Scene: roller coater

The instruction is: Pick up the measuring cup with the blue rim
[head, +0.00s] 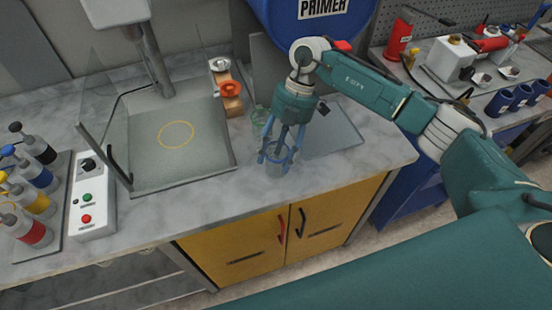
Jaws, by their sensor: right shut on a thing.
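My right gripper (279,150) reaches down from the right over the front part of the marble counter. Its fingers are closed around a clear cup (276,168), which looks like the measuring cup with the blue rim. The blue-grey fingers cover much of the cup, so its rim is hard to make out. I cannot tell whether the cup touches the counter. A greenish clear cup (258,116) stands just behind my right gripper and is partly hidden by it. My left gripper is not in view.
A glass-sided booth with a yellow ring (176,134) stands to the left. A wooden block with an orange-red ring (231,91) is behind the cups. A grey plate (338,132) lies to the right. A button box (91,200) and several bottles are at far left.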

